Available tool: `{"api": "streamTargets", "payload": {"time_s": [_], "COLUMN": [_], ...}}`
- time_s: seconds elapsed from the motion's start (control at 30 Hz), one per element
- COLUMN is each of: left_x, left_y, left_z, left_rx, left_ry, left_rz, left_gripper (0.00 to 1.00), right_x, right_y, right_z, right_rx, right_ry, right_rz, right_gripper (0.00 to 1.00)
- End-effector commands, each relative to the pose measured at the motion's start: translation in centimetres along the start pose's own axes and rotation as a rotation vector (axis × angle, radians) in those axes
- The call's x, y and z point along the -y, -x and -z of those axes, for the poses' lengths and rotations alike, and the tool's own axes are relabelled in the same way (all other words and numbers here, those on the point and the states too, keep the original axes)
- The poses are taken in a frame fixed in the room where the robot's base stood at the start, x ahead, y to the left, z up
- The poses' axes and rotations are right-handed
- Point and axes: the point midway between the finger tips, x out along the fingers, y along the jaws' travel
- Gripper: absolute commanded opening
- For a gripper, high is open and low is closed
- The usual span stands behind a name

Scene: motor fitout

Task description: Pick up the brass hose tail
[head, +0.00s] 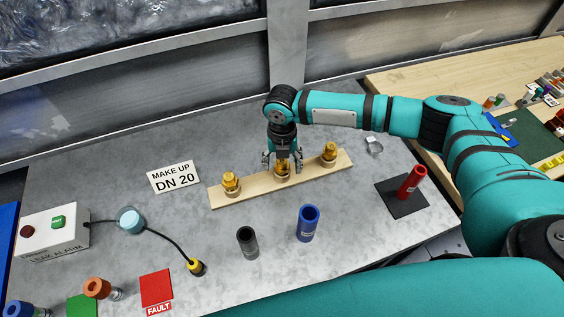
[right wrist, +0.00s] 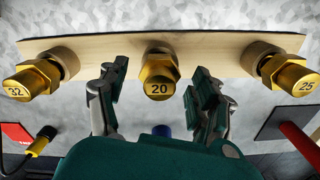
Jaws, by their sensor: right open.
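Three brass hose tails stand in a row on a wooden board (head: 250,187). In the right wrist view they are marked 32 (right wrist: 32,80), 20 (right wrist: 158,78) and 25 (right wrist: 290,74). A sign (head: 173,177) reads "MAKE UP DN 20". My right gripper (head: 282,162) is open over the middle hose tail (head: 282,171), the one marked 20. In the right wrist view its fingers (right wrist: 158,95) lie on either side of that piece with gaps showing, and I see no contact. My left gripper is not in view.
On the bench stand a dark grey tube (head: 247,243), a blue tube (head: 307,223) and a red tube (head: 411,182) on a black mat (head: 394,207). A leak alarm box (head: 50,236), a red fault card (head: 156,288) and a clamp ring (head: 374,145) lie around.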

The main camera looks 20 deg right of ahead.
Motion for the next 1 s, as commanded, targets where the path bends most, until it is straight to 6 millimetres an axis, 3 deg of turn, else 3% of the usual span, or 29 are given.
{"api": "streamTargets", "payload": {"time_s": [0.27, 0.67, 1.0], "left_x": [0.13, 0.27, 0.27], "left_y": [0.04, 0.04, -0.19], "left_z": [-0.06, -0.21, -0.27], "left_rx": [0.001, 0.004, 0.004], "left_ry": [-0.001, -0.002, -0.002], "left_rz": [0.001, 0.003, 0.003], "left_gripper": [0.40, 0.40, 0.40], "right_x": [-0.05, -0.04, -0.07], "right_y": [-0.41, -0.35, -0.01], "right_z": [0.01, 0.00, -0.06], "right_rx": [0.000, 0.000, 0.001], "right_ry": [0.001, 0.001, 0.001], "right_rz": [-0.001, -0.001, -0.002], "right_gripper": [0.66, 0.14, 0.13]}}
